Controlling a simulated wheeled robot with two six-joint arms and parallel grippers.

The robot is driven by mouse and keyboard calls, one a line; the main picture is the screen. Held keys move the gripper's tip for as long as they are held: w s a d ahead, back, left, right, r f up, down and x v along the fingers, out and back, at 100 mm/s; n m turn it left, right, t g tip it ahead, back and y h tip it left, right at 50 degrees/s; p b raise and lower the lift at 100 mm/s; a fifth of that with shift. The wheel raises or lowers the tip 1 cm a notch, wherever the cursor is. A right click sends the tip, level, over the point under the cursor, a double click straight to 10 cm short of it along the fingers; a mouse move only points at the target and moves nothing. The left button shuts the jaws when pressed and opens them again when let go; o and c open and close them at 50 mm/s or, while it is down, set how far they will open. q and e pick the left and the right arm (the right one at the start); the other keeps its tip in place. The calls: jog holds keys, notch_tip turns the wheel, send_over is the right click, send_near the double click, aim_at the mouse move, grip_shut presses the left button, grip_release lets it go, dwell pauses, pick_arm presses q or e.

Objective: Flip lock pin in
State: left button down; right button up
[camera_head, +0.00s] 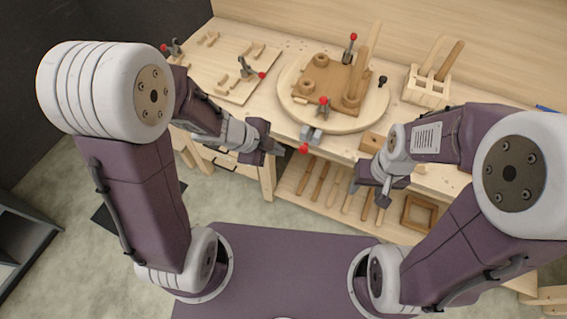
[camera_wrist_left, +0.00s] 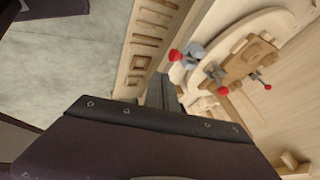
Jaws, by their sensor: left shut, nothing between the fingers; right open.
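A grey lock pin with a red ball knob (camera_head: 304,149) sits at the table's front edge, beside the round wooden turntable (camera_head: 287,103). In the left wrist view the red knob (camera_wrist_left: 175,55) and its grey body (camera_wrist_left: 191,51) lie beyond my fingers. The knob hangs out over the edge. My left gripper (camera_head: 279,151) is shut and empty, just left of the knob and apart from it. Its dark fingers (camera_wrist_left: 167,92) show in the left wrist view. My right gripper (camera_head: 382,194) is open in front of the table at the right, away from the pin.
A brown fixture with red-tipped clamps (camera_head: 324,102) and wooden parts stands on the turntable. A wooden board (camera_head: 215,72) with clamps lies to the left. A slotted wooden holder (camera_head: 427,88) stands to the right. A lower shelf (camera_head: 290,185) holds several wooden pieces.

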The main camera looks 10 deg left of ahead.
aim_at(304, 148)
pick_arm(q)
jog(key=w+b+x, duration=0.1)
jog(key=b+x, duration=0.3)
jog(key=x, duration=0.9)
jog(key=shift+w+a+b, duration=0.2)
jog(key=shift+w+b, duration=0.1)
jog(key=shift+w, duration=0.15)
